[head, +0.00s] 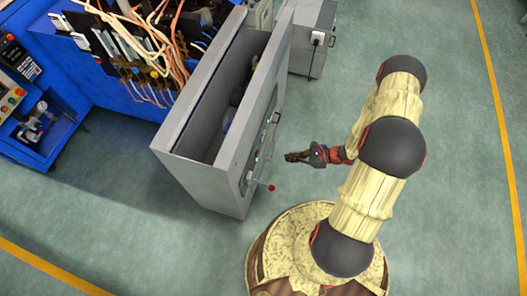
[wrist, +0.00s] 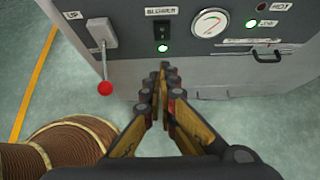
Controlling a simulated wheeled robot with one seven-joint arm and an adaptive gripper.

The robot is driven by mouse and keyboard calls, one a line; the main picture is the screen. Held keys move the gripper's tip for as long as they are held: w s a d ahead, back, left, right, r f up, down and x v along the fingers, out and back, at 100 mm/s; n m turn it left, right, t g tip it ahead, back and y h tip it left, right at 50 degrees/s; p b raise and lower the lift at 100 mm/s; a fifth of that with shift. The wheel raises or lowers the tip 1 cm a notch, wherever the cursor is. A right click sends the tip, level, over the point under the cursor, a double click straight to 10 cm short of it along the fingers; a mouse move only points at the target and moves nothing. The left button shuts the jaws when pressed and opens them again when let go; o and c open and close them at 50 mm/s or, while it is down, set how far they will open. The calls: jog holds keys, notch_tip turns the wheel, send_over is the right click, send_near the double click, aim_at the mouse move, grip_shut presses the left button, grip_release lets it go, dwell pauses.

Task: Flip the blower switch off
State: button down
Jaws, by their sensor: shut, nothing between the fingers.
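The blower switch (wrist: 162,30) is a small black rocker under a "BLOWER" label on the grey cabinet's front panel, in the upper middle of the wrist view. A green lamp (wrist: 163,48) glows just below it. I cannot tell which way the rocker is tipped. My gripper (wrist: 166,66) is shut and empty, its fingertips below the switch in the picture and apart from it. In the head view my gripper (head: 290,157) is to the right of the grey cabinet (head: 207,182), with floor showing between them. The switch is too small to make out there.
Left of the switch, a lever with a red knob (wrist: 105,88) sticks out. A round gauge (wrist: 211,23), a lit green lamp (wrist: 252,23) and a handle (wrist: 266,55) are to the right. Blue machinery (head: 110,60) stands behind the cabinet; the right-hand floor is open.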

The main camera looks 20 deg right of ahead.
jog(key=shift+w, duration=0.1)
dwell(0.3)
jog(key=w+a+r+b+x, duration=0.1)
jog(key=b+x, duration=0.3)
jog(key=x, duration=0.8)
jog(key=shift+w+a+r, duration=0.2)
jog(key=shift+a+r, duration=0.15)
